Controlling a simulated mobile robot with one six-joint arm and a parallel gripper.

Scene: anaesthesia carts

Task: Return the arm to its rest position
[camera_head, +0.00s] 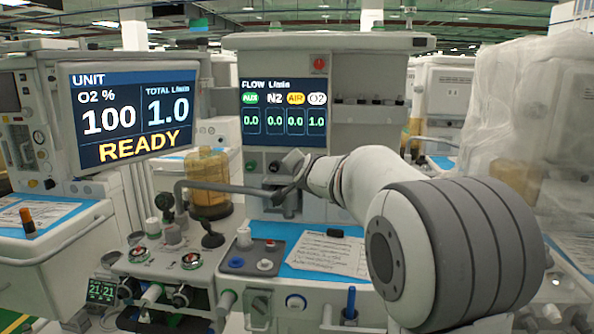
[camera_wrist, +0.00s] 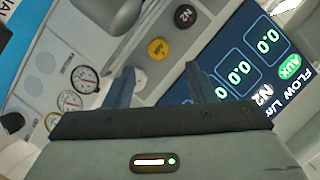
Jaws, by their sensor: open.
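My gripper (camera_head: 290,172) is in front of the anaesthesia machine, just below its flow screen (camera_head: 282,112), with my white and grey arm reaching in from the right. In the wrist view my gripper (camera_wrist: 162,84) shows two dark fingers spread apart with nothing held. A pale knob (camera_wrist: 138,78) shows between the fingers; I cannot tell how far it is from them. The yellow AIR knob (camera_wrist: 160,48) and black N2 knob (camera_wrist: 185,16) lie just beyond. In the head view my gripper and arm hide part of the knob row.
A large monitor (camera_head: 133,112) reading READY stands left. A grey hose (camera_head: 225,187) and an amber canister (camera_head: 208,165) are left of my gripper. Below lies a blue worktop with a paper sheet (camera_head: 325,255). A plastic-covered machine (camera_head: 530,110) stands right. Gauges (camera_wrist: 85,78) show in the wrist view.

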